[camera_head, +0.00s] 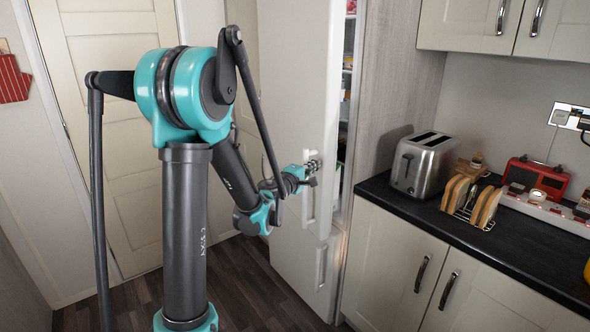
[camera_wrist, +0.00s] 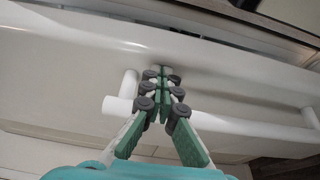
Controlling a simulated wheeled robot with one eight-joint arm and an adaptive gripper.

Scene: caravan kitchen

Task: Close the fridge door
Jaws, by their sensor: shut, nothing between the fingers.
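The fridge door (camera_head: 298,75) is a tall white panel, standing partly open; a narrow gap on its right shows lit shelves with food (camera_head: 348,50). Its white bar handle (camera_head: 309,205) is on the door's outer face and also shows in the wrist view (camera_wrist: 265,128). My gripper (camera_head: 313,166) is at the upper part of the handle. In the wrist view my gripper (camera_wrist: 163,78) has its green fingers together and empty, reaching across the handle bar with the tips close to the door face (camera_wrist: 215,65). I cannot tell if they touch it.
A lower white fridge panel (camera_head: 302,275) is below the door. A grey side panel (camera_head: 395,80) and a dark counter (camera_head: 400,205) with a toaster (camera_head: 424,162) stand to the right. Dark floor (camera_head: 240,280) is clear to the left, before a cream door (camera_head: 110,120).

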